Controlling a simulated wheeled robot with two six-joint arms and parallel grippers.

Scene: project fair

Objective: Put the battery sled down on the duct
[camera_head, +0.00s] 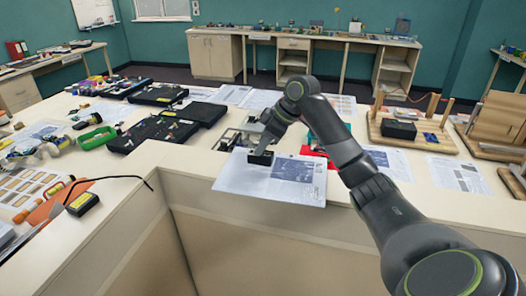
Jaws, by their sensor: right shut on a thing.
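My right gripper (266,146) reaches in from the right and points down over a printed sheet (232,176) at the table's front edge. It is shut on a small dark block (261,158), which I take to be the battery sled. The gripper partly hides the block, and I cannot tell whether the block touches the sheet. I cannot make out the duct for certain; a grey frame-like thing (231,139) lies just behind the gripper. My left gripper is not in view.
Black trays (150,134) with small parts lie to the left, beside a green-handled tool (97,138). A wooden stand (425,141) with a black box is at right. My right arm covers the right middle.

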